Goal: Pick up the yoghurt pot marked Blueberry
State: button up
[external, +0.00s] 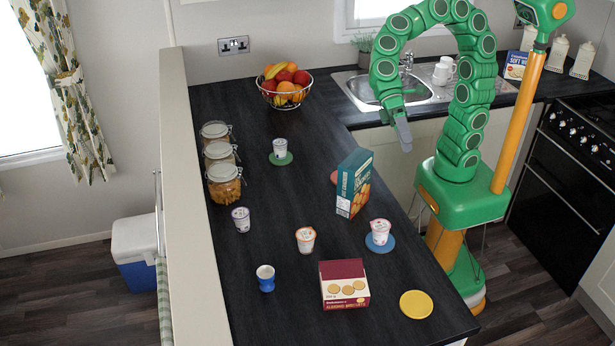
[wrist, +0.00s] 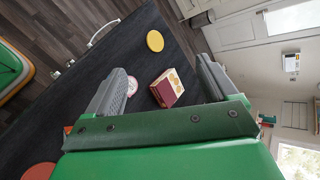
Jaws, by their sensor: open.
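Several small white yoghurt pots stand apart on the dark worktop in the external view. One pot with purple-blue markings (external: 241,220) stands near the jars. One pot (external: 280,147) is on a green coaster, one with orange markings (external: 306,240) stands near the middle, and one with pink-red markings (external: 380,231) is on a blue coaster. The printed names are too small to read. My gripper (external: 403,136) is open and empty, raised beyond the worktop's right edge, away from all pots. In the wrist view my gripper (wrist: 160,70) has its fingers spread; a pot lid (wrist: 132,86) shows beside the left finger.
A teal carton (external: 354,183) stands upright near the right edge, partly hiding a red coaster (external: 334,177). A biscuit box (external: 344,286), blue cup (external: 265,279) and yellow coaster (external: 416,304) are in front. Glass jars (external: 224,184) line the left; a fruit basket (external: 285,88) is behind.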

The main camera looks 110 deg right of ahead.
jog(key=w+r+m+t+y, duration=0.25)
jog(key=w+m, duration=0.25)
jog(key=w, duration=0.6)
jog(key=w+r+m+t+y, duration=0.1)
jog(key=w+m+t+y, duration=0.3)
jog(key=w, duration=0.7)
jog(key=w+d+f+m+t+h, duration=0.35)
jog(key=w+d+m, duration=0.25)
jog(key=w+m, duration=0.3)
jog(key=w+d+f+m+t+h, duration=0.35)
jog(key=w+d+f+m, duration=0.35)
jog(key=w+d+f, duration=0.25)
send_near(234, 219)
jog(key=shift+w+a+f+n+t+y, duration=0.3)
jog(key=shift+w+f+t+y, duration=0.05)
jog(key=shift+w+f+y, duration=0.15)
jog(key=shift+w+a+f, duration=0.1)
jog(key=shift+w+a, duration=0.1)
jog(key=shift+w, duration=0.05)
jog(key=shift+x, duration=3.6)
jog(key=c, duration=1.1)
